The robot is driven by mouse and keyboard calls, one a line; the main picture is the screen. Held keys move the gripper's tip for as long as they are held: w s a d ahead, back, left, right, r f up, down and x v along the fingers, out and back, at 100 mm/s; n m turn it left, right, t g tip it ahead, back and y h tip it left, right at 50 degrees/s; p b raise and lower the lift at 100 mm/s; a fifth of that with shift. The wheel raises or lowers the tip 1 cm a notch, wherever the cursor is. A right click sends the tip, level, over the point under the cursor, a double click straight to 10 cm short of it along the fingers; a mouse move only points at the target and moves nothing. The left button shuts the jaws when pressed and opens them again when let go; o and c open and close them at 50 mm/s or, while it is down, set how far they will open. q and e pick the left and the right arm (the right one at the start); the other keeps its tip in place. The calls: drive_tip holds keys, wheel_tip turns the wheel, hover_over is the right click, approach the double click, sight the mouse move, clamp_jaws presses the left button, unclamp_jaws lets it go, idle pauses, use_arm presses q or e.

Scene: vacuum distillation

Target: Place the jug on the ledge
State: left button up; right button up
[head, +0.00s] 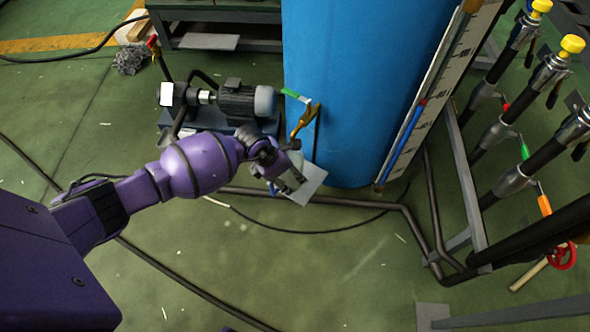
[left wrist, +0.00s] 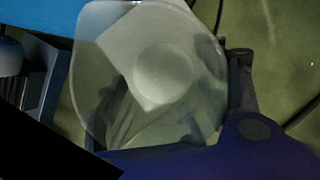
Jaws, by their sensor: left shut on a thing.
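My left gripper (head: 290,183) is shut on the jug, in front of the foot of the blue tank. The jug (left wrist: 160,85) is clear and fills much of the left wrist view, with a round shape in its middle. A small pale square plate (head: 312,181), possibly the ledge, shows beside and behind the gripper fingers. A pale patch also shows through the jug in the left wrist view. I cannot tell whether the jug touches the plate. My right gripper is not in view.
The blue tank (head: 360,80) stands behind the gripper, with a brass valve (head: 304,122) on its side. A motor pump (head: 245,101) sits to its left. Pipe framing (head: 440,230) and valved black pipes (head: 510,120) stand at right. The green floor in front is mostly open.

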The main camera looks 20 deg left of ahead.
use_arm(q)
drive_tip(key=w+d, duration=0.1)
drive_tip(key=w+d+b, duration=0.1)
drive_tip(key=w, duration=0.1)
drive_tip(key=shift+s+a+f+b, duration=0.1)
drive_tip(key=shift+f+b, duration=0.3)
drive_tip(key=shift+f, duration=0.4)
drive_tip(key=o, duration=1.1)
drive_tip(key=shift+o, duration=0.7)
drive_tip(key=shift+p+v, duration=0.75)
drive_tip(key=shift+v, duration=0.3)
drive_tip(key=s+a+p, duration=0.3)
drive_tip(key=s+a, duration=0.3)
drive_tip(key=s, duration=0.4)
drive_tip(key=shift+f, duration=0.3)
drive_tip(key=shift+a, duration=0.1)
